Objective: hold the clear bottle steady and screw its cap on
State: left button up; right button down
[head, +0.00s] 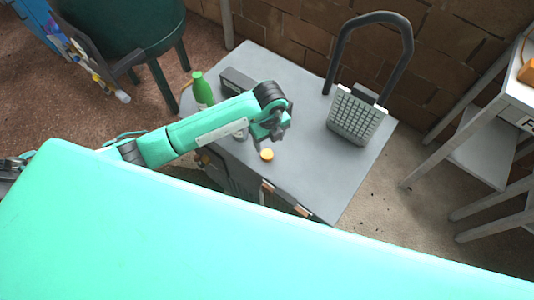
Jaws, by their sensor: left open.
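My left gripper (272,131) is over the middle of the grey table, pointing down, at the end of my green arm. It is open. I cannot tell whether the gripper's fingers are around anything. My right gripper is not in view.
The grey table (335,175) also holds a green bottle (202,89), a dark grey box (236,82) behind my arm, and a pale gridded object (357,118) with a tall dark loop. The tabletop's front right is clear. A white shelf stand (485,150) is at right.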

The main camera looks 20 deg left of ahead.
aim_at(267, 154)
pick_arm(q)
jog(key=shift+f, duration=1.6)
jog(key=shift+f+p, duration=0.3)
jog(key=f, duration=0.1)
jog(key=f+p, duration=0.1)
jog(key=f, duration=0.1)
jog(key=shift+a+f, duration=0.3)
jog(key=shift+a, duration=0.05)
jog(key=shift+f, duration=0.5)
jog(key=c, duration=1.1)
